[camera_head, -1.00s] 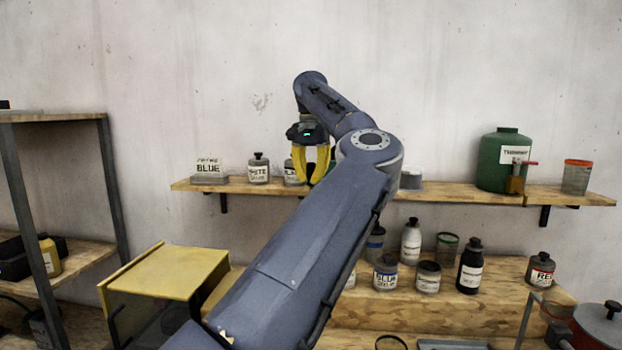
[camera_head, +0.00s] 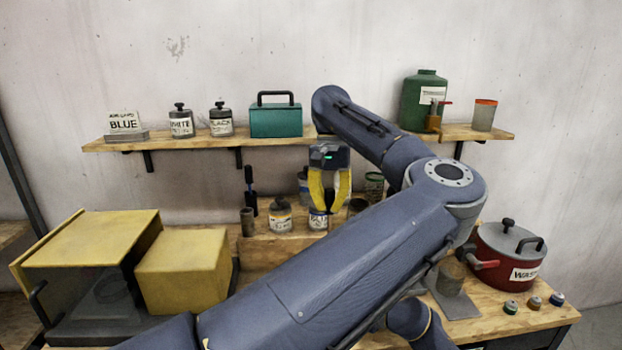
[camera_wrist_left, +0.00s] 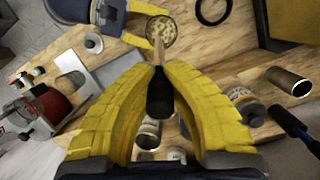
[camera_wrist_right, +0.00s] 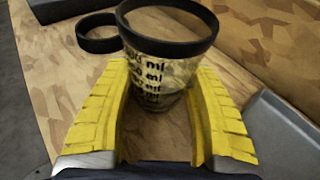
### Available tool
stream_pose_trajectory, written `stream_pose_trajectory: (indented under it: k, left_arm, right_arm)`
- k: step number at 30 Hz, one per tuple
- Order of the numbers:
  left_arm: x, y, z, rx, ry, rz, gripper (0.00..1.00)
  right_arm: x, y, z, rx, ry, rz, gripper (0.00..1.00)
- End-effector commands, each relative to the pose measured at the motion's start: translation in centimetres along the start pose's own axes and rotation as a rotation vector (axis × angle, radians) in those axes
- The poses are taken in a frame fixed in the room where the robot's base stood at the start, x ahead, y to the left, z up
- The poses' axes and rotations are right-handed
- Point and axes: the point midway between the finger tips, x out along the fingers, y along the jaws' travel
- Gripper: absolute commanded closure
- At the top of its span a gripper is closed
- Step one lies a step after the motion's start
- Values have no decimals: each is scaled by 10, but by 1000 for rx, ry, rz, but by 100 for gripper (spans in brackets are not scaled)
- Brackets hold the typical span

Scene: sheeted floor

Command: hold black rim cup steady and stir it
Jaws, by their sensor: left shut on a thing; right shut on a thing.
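The black rim cup (camera_wrist_right: 160,75) is clear, with a black handle and dark markings. In the right wrist view it stands between the yellow fingers of my right gripper (camera_wrist_right: 160,125), which is shut on it. The left wrist view shows the cup (camera_wrist_left: 163,34) from above, with the right gripper (camera_wrist_left: 150,30) beside it. My left gripper (camera_head: 329,200) is shut on a stirring stick (camera_wrist_left: 159,95) with a dark grip and pale tip. The tip overlaps the cup in the left wrist view, but no stick shows inside it in the right wrist view. My left arm hides the cup in the head view.
A red pot (camera_head: 510,258) stands at the bench's right, near small paint pots (camera_head: 534,303). Yellow boxes (camera_head: 183,270) stand at left. Jars (camera_head: 280,216) stand on the raised step behind. A wall shelf (camera_head: 200,142) holds a teal box (camera_head: 276,120) and green container (camera_head: 421,100).

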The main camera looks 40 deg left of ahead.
Motion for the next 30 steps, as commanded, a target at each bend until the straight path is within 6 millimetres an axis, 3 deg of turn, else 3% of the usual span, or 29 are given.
stream_pose_trajectory:
  k: [3,11,30]
  left_arm:
    - [9,-3,12,-63,-33,28,100]
    - [10,-4,10,-70,-75,40,100]
    - [33,-14,-20,-71,-77,40,100]
  right_arm:
    - [0,0,-1,1,2,-1,72]
    - [0,0,-1,1,2,-1,72]
    - [0,0,-1,1,2,0,72]
